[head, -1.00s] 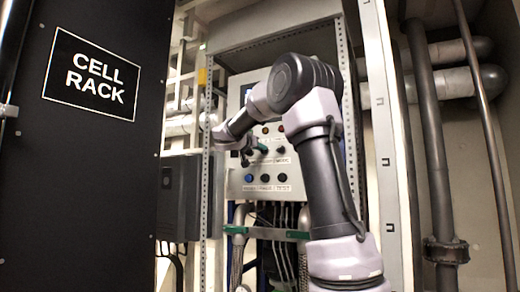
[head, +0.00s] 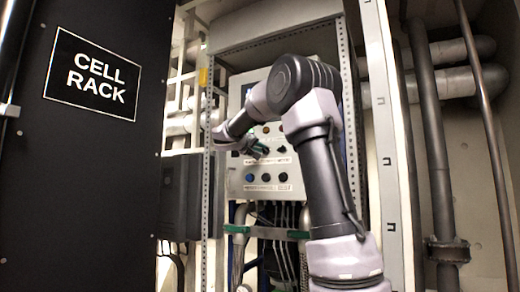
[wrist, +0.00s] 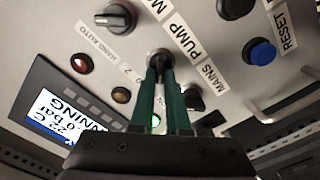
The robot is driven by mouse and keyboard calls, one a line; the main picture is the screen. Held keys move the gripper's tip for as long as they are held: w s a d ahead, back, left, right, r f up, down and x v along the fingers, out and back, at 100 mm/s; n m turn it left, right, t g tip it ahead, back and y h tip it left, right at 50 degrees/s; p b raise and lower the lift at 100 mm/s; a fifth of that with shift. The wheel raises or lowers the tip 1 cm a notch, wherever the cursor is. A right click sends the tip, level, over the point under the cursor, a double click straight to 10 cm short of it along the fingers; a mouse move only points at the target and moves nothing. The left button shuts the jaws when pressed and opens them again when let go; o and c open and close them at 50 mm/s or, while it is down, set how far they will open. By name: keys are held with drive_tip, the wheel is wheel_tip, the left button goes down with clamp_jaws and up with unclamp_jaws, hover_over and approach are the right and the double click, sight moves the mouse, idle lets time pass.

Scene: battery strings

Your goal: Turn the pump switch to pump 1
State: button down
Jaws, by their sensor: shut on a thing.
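The pump switch (wrist: 159,58) is a small rotary knob with a round metal collar on the grey control panel (head: 236,188). In the wrist view it lies beside the label reading PUMP, with small position figures to its lower left. My gripper (wrist: 163,75) has two green fingers closed on this knob from both sides. The fingers hide most of the knob, so I cannot read its pointer position.
A HAND AUTO selector (wrist: 117,16), a red lamp (wrist: 82,63), an amber lamp (wrist: 121,95), a lit green lamp (wrist: 155,121), a dark MAINS control (wrist: 194,99) and a blue RESET button (wrist: 259,52) sit close around. A black CELL RACK cabinet (head: 80,190) stands left; rack uprights frame the panel.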

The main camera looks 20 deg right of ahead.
drive_tip(key=shift+n, duration=0.3)
drive_tip(key=c, duration=0.9)
unclamp_jaws()
drive_tip(key=v, duration=1)
drive_tip(key=shift+s+a, duration=0.25)
drive_tip(key=shift+a, duration=0.1)
drive_tip(key=shift+d+f, duration=0.1)
